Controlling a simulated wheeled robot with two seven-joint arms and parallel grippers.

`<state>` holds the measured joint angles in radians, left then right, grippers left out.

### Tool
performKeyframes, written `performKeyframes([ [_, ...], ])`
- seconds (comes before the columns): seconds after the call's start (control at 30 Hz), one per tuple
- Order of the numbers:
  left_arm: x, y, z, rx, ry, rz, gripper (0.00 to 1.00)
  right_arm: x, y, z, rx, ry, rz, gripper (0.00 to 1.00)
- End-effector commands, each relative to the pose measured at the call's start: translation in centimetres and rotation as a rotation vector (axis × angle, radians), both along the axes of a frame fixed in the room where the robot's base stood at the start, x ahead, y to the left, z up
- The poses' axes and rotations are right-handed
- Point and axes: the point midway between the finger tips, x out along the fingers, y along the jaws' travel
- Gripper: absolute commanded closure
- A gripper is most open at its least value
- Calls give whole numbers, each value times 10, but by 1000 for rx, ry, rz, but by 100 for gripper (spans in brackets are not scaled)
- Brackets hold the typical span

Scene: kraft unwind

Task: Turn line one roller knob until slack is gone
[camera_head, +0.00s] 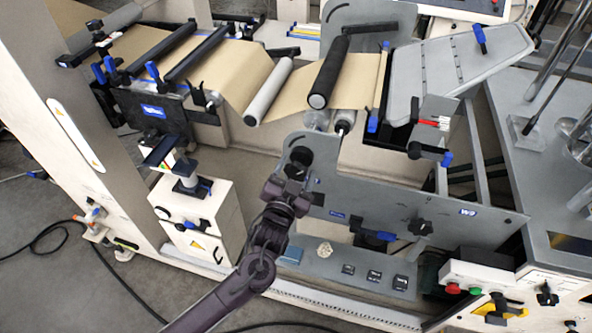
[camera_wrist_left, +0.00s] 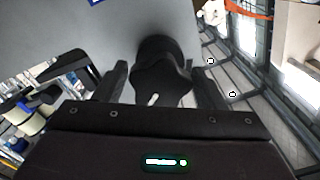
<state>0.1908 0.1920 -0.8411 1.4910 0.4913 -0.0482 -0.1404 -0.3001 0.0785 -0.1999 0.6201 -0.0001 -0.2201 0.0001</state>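The roller knob (camera_head: 298,160) is black and lobed, on the grey side plate below the paper web. My left gripper (camera_head: 293,184) is right at it, its arm coming up from the lower left. In the left wrist view the knob (camera_wrist_left: 160,82) lies between my two dark fingers, with a small white mark on its face. The fingers are close to its sides; whether they touch it is unclear. The brown kraft web (camera_head: 245,65) runs over the rollers and looks fairly smooth. My right gripper is not in view.
A control box with red and green buttons (camera_head: 470,280) is at the lower right. A white cabinet (camera_head: 200,215) stands left of my arm.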

Motion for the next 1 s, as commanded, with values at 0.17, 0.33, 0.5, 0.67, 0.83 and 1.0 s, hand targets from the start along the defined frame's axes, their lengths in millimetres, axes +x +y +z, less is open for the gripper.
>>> performKeyframes([
  [0.17,0,0,0,-1,0,0,25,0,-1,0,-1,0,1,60],
  [0.33,-1,0,0,-2,1,0,25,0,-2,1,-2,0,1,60],
  [0.5,-15,4,2,-3,5,-1,25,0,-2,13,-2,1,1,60],
  [0.67,-34,11,3,-1,4,-1,25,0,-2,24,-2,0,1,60],
  [0.83,-53,17,2,-1,3,0,25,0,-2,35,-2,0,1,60],
  [1.0,-65,21,1,-2,2,-1,25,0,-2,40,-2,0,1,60],
])
